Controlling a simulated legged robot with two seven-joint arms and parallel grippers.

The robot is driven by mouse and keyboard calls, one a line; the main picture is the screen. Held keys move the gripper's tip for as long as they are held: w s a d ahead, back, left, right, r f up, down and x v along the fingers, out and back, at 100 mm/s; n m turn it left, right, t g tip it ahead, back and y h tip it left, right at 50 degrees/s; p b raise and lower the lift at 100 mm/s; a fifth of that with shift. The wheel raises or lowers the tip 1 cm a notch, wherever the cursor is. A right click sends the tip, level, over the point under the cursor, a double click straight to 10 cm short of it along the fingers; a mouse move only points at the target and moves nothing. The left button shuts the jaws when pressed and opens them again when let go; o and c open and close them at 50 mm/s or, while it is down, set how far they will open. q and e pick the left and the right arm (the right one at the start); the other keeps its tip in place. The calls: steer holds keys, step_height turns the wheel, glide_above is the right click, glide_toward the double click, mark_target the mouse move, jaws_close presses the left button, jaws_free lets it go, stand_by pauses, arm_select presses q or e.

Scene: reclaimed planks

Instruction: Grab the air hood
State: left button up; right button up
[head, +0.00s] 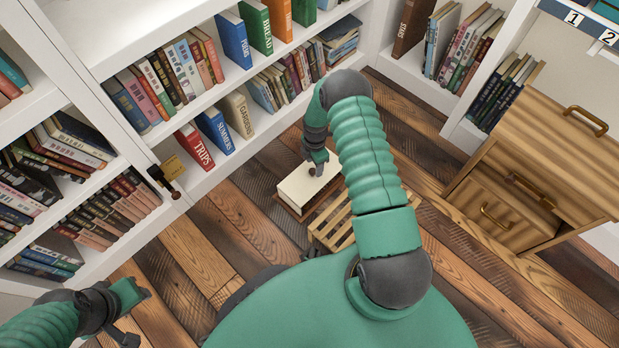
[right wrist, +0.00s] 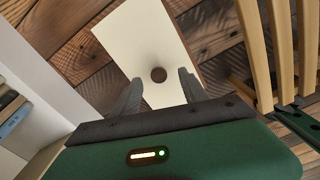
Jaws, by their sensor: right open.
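What I take for the air hood is a cream box-like cover (head: 297,190) with a small round brown knob on top, on a brown wooden base on the floor. In the right wrist view the cream top (right wrist: 135,45) and its dark knob (right wrist: 158,75) lie just ahead of the fingers. My right gripper (head: 316,164) is over the cover by the knob. In the right wrist view its fingers (right wrist: 158,92) are apart with nothing held between them. My left gripper (head: 138,312) is low at the left, away from the cover; its jaw opening is unclear.
A slatted wooden stool or rack (head: 333,226) stands close beside the cover, its slats at the right of the wrist view. White bookshelves (head: 165,133) run along the left and back. A wooden drawer cabinet (head: 530,150) stands at the right. Plank floor (head: 205,262) lies open at left.

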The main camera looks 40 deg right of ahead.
steer(key=f+b, duration=0.1)
steer(key=f, duration=0.1)
steer(key=f+b, duration=0.1)
steer(key=f, duration=0.1)
steer(key=shift+w+a+b, duration=0.2)
steer(key=shift+a+b, duration=0.1)
steer(key=shift+a, duration=0.1)
steer(key=shift+f, duration=0.2)
steer(key=shift+d+r, duration=0.15)
arm_select(q)
steer(key=x, duration=0.3)
steer(key=shift+s+a+f, duration=0.15)
steer(key=shift+s+f, duration=0.25)
steer(key=shift+f, duration=0.05)
arm_select(e)
jaws_close()
